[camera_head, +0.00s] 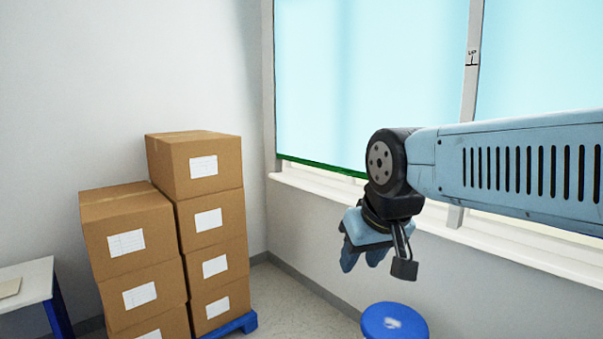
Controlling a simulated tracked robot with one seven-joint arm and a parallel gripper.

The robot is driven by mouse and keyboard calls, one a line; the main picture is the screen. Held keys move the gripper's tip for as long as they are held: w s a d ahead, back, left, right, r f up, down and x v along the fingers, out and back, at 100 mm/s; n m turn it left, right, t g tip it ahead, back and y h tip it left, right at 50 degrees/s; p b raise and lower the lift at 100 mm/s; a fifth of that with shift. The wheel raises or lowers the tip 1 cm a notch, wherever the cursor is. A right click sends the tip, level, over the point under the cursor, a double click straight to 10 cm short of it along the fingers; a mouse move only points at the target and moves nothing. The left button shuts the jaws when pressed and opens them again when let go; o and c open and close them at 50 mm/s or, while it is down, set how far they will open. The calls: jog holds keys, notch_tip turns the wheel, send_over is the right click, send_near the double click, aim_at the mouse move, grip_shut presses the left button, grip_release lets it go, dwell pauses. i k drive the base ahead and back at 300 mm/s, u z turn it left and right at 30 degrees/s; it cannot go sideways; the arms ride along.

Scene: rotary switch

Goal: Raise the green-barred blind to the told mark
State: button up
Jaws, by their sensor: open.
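A light blue blind (345,85) covers the left window pane, and its green bar (318,164) runs along its bottom edge just above the sill. The right end of the green bar is hidden behind my arm. A small dark mark (472,57) shows on the white post between the two panes, high up. My gripper (362,262) hangs from my arm in front of the wall below the sill. It points down, is open and holds nothing that I can see. No rotary switch is visible.
Tall stacks of cardboard boxes (205,185) stand in the corner on a blue base (235,325). A blue stool (394,322) stands below my gripper. A white table (35,280) is at the far left. A second blind (545,55) covers the right pane. Some floor is clear between boxes and stool.

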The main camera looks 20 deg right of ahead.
aim_at(327, 119)
jog(key=u, duration=0.3)
jog(key=i, duration=2.8)
jog(key=z, duration=0.4)
